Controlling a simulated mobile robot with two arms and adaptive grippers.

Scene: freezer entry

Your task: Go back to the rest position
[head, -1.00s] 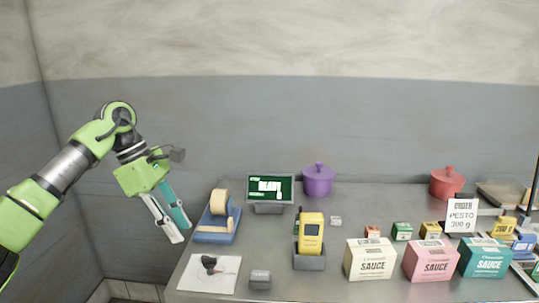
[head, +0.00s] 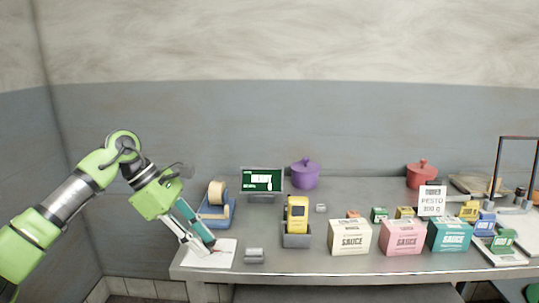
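My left gripper (head: 208,247) hangs from my green arm at the left in the head view. The small dark item on the sheet is mostly hidden by the fingers. My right gripper is not in view.
Purple (head: 305,175) and red (head: 421,175) pots stand behind. Wall space left of the counter is clear.

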